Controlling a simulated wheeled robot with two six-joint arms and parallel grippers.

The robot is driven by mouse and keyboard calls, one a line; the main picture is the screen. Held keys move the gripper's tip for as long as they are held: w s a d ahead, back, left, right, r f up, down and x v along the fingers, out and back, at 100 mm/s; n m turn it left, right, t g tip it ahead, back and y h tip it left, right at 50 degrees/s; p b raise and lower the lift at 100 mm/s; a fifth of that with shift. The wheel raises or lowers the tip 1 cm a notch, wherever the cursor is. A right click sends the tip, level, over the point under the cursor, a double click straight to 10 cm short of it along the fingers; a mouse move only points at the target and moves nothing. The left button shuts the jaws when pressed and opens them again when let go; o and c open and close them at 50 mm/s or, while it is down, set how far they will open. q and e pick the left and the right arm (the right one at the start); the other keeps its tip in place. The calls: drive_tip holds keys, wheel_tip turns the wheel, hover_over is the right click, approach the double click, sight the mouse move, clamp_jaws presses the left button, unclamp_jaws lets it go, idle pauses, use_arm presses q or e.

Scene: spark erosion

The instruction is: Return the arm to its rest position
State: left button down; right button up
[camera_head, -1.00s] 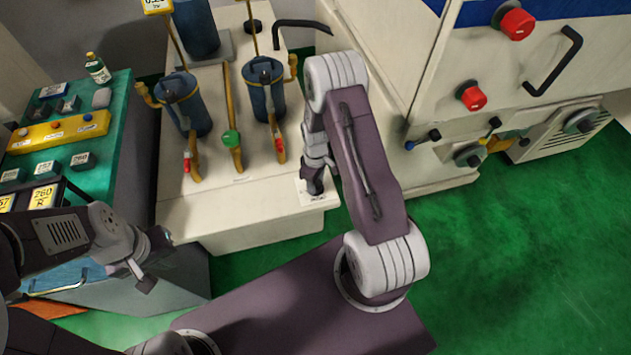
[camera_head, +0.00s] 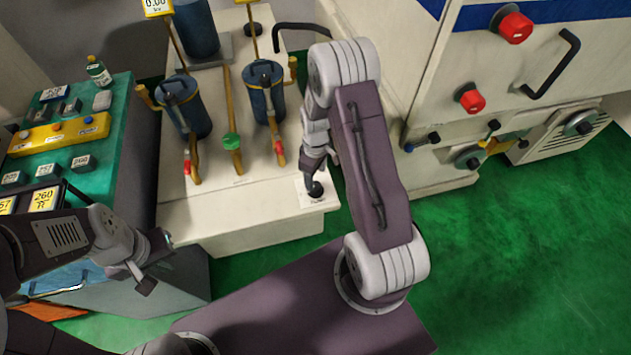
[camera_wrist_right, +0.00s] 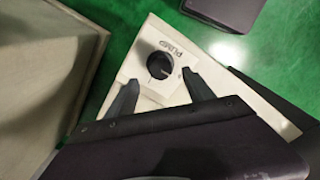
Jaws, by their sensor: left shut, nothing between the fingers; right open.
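My right arm (camera_head: 370,160) reaches forward, bent over at the top, with its right gripper (camera_head: 318,172) pointing down beside a black pump knob (camera_head: 315,189) on the front right corner of the white unit (camera_head: 250,205). In the right wrist view the right gripper (camera_wrist_right: 160,92) is open, its two dark fingers apart. The knob (camera_wrist_right: 160,65), on a label reading PUMP, shows beyond the fingertips, clear of both. My left gripper (camera_head: 158,268) is shut and empty at the lower left, in front of the green-topped bench.
The green-topped bench (camera_head: 112,150) at left carries small labelled blocks, a yellow strip and a bottle (camera_head: 97,70). Blue canisters (camera_head: 264,90) with pipes stand on the white unit. A large machine (camera_head: 425,120) with red knobs stands at right. Green floor (camera_head: 520,240) is free at lower right.

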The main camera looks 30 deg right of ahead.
drive_tip(key=shift+r, duration=1.65)
